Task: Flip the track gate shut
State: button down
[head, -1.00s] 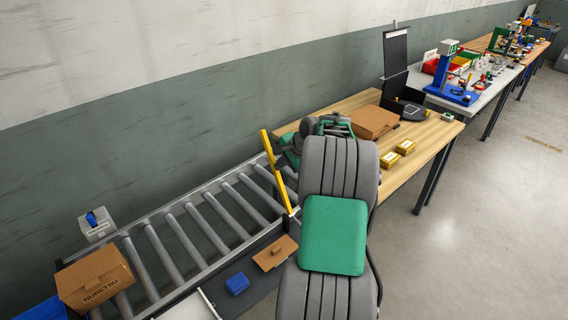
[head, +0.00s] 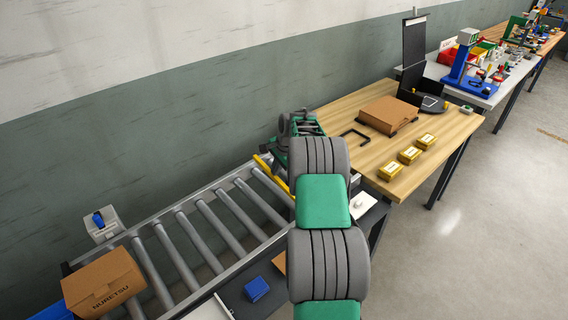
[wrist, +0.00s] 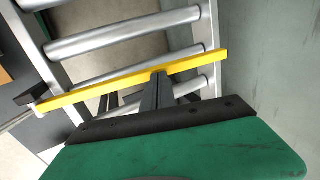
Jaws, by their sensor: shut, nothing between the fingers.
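The track gate is a yellow bar (head: 262,163) at the far end of the roller track, partly hidden behind my arm in the head view. In the wrist view the yellow bar (wrist: 100,89) runs across the track from a black block at the left rail to beyond the right rail. It looks low and nearly flat over the rollers; whether it rests on the far rail I cannot tell. My gripper (wrist: 156,88) is shut and empty, its dark fingertips at the middle of the bar, touching or very close. The fingertips are hidden in the head view.
The roller track (head: 187,232) carries a cardboard box (head: 104,284) at its near end. A blue box (head: 257,289) lies on the dark shelf beside it. The wooden table (head: 345,110) behind holds a brown carton (head: 388,114) and several yellow boxes (head: 410,154). A wall runs along the track's left.

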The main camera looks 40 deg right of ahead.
aim_at(273, 178)
jog(key=b+x, duration=0.1)
jog(key=x, duration=0.3)
jog(key=shift+s+a+b, duration=0.1)
jog(key=shift+a+b, duration=0.05)
jog(key=shift+b, duration=0.25)
jog(key=shift+s+a+f, duration=0.15)
jog(key=shift+f, duration=0.3)
jog(key=shift+s+a+f, duration=0.1)
jog(key=shift+s+f, duration=0.05)
jog(key=shift+f, duration=0.1)
jog(key=r+p, duration=0.1)
jog(key=r, duration=0.2)
jog(key=r+p, duration=0.1)
jog(key=r, duration=0.1)
jog(key=shift+w+r+p, duration=0.2)
jog(key=shift+w+p, duration=0.15)
jog(key=w+r, duration=0.3)
jog(key=w+r+b, duration=0.1)
jog(key=w+r, duration=0.2)
jog(key=r, duration=0.1)
jog(key=shift+w+a+r, duration=0.1)
jog(key=shift+w+r, duration=0.15)
jog(key=shift+r, duration=0.1)
